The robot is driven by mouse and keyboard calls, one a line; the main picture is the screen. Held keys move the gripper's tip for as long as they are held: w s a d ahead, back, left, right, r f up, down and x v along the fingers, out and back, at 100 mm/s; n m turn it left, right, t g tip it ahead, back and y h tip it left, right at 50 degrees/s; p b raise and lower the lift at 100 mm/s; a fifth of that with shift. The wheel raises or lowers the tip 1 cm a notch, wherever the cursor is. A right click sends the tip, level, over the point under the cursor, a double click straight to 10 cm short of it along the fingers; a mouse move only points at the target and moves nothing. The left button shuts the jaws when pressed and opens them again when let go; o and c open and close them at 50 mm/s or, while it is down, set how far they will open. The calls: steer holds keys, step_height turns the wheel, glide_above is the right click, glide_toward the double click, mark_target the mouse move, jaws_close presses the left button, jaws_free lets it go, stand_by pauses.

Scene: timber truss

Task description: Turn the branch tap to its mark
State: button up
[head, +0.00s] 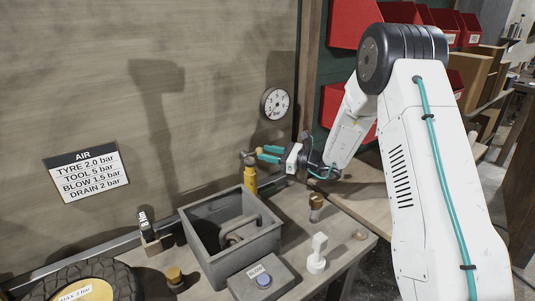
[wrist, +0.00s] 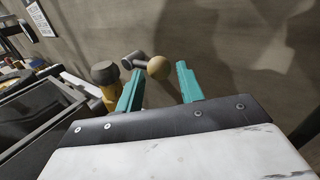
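The branch tap (head: 250,179) is a yellow upright body near the wall, behind the grey tray. In the wrist view its yellow body (wrist: 109,94) has a dark cap, and a short grey lever (wrist: 136,60) beside it ends in a tan ball knob (wrist: 158,68). My gripper (head: 260,154) is at the tap's top, coming from the right. In the wrist view my gripper (wrist: 160,71) has its teal fingers apart, with the knob seen between the fingertips. I cannot tell whether either finger touches it. No mark on the tap can be made out.
A round gauge (head: 275,103) hangs on the wall above. A grey tray (head: 205,262) holding a dark hose-like part stands in front. A BLOW button box (head: 262,282), a white fitting (head: 317,252) and a brass fitting (head: 316,207) stand on the bench. An AIR pressure sign (head: 86,171) is at left.

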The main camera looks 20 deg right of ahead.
steer(key=shift+w+a, duration=0.25)
steer(key=shift+a, duration=0.15)
jaws_close()
